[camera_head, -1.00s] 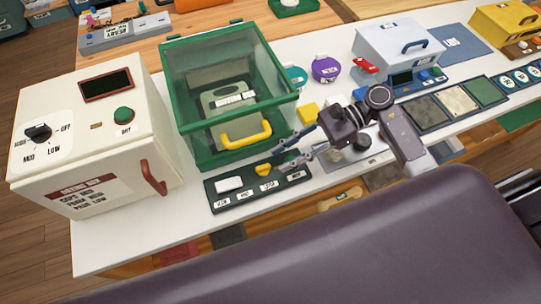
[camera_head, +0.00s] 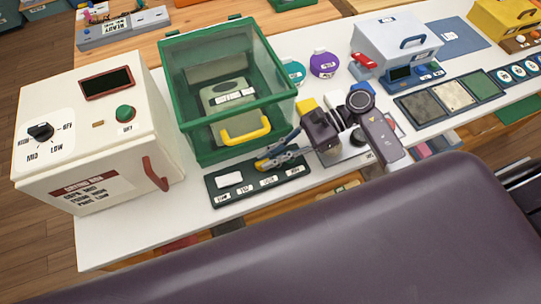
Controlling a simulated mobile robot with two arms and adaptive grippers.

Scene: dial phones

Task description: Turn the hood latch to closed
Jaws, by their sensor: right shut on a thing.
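The green-framed clear hood (camera_head: 165,85) stands on the white table with a yellow handle (camera_head: 240,132) on its front. A dark labelled strip (camera_head: 228,198) lies in front of it, with a white block on its left part. My right gripper (camera_head: 264,163) reaches in from the right and is shut on this knob. The small labels are too blurred to read. My left gripper is not in view.
A cream drying box (camera_head: 125,140) with a black dial and red handle stands left of the hood. A grey-blue box (camera_head: 398,45) stands at the right behind my arm. A sample strip (camera_head: 400,112) lies on the right. Bare white table shows at the front left.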

